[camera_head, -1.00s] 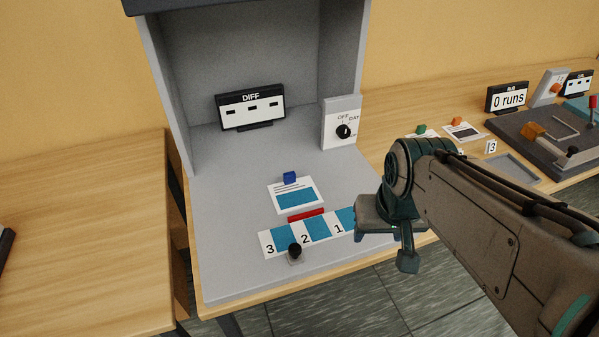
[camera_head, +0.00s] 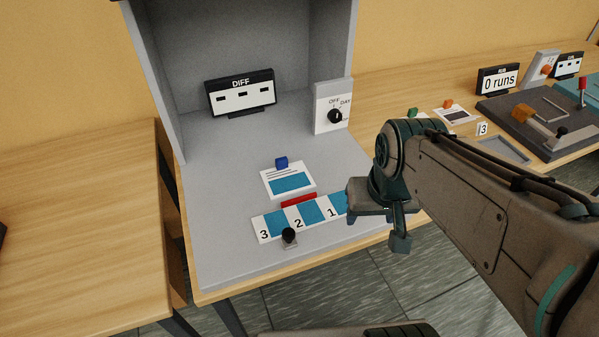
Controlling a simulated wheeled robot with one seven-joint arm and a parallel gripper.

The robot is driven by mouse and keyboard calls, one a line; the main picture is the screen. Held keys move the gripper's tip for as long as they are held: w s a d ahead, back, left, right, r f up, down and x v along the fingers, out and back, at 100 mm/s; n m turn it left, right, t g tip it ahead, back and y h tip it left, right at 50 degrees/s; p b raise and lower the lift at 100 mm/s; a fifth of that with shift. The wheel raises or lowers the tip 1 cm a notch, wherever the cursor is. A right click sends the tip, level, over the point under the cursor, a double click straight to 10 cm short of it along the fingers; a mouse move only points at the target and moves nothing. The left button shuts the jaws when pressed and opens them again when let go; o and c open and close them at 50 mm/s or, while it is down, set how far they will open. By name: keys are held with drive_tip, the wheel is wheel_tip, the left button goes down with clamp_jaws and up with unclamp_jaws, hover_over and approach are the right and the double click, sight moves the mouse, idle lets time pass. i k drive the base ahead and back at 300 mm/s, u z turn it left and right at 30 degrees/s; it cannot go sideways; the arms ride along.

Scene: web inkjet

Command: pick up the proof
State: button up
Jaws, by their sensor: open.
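The task's proof seems to be a white card (camera_head: 276,173) with text lines, a blue patch and a small blue grip block (camera_head: 281,162) at its top edge. It lies flat on the grey floor of the viewing booth, just behind a red bar and a numbered blue-and-white strip (camera_head: 312,210). My gripper (camera_head: 387,222) is to the right of the card, over the booth's front right edge, with nothing seen in it. Its fingers are partly hidden by my wrist, and it covers the strip's right end.
A black knob (camera_head: 289,236) stands at the strip's front. A DIFF display (camera_head: 241,95) and a dial box (camera_head: 333,108) stand at the back. The booth floor's left side is clear.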

sight(286, 178)
drive_tip(key=k, duration=1)
drive_tip(key=z, duration=0.8)
drive_tip(key=i, duration=1.4)
drive_tip(key=u, duration=1.45)
